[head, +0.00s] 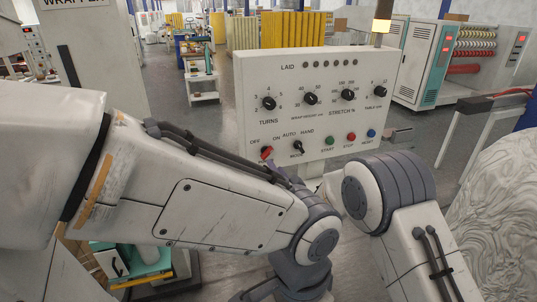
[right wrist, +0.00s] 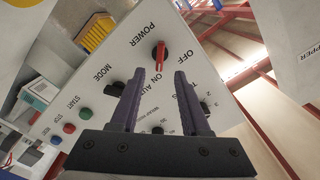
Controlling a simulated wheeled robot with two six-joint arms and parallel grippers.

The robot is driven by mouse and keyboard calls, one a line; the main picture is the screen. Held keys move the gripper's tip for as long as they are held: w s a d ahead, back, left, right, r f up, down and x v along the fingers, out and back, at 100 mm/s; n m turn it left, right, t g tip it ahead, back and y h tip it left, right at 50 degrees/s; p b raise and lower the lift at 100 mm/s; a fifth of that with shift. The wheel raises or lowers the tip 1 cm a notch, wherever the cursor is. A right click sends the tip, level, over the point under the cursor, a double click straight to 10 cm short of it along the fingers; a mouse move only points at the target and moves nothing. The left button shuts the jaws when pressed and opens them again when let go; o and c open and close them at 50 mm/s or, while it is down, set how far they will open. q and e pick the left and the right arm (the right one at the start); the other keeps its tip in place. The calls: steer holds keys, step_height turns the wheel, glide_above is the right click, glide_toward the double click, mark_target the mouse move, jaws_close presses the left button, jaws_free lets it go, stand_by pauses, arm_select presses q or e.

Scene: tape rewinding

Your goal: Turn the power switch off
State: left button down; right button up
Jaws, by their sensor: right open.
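The pointer leans up and right, toward ON. In the right wrist view the power switch (right wrist: 160,54) lies just beyond the fingertips, between their lines. My right gripper (right wrist: 159,73) is open and empty, with its two purple fingers facing the panel. In the head view my right gripper (head: 277,172) shows only partly below the switch, behind my left arm. My left gripper is out of view.
The mode knob (head: 297,148) sits right of the power switch, with green, red and blue buttons beyond it. Several dials line the panel's upper part. My left arm crosses close in front of the panel's lower left.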

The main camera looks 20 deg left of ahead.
mark_target(268, 155)
steer(key=p+x, duration=0.2)
steer(key=x, duration=0.6)
steer(key=shift+w+a, duration=0.2)
jaws_close()
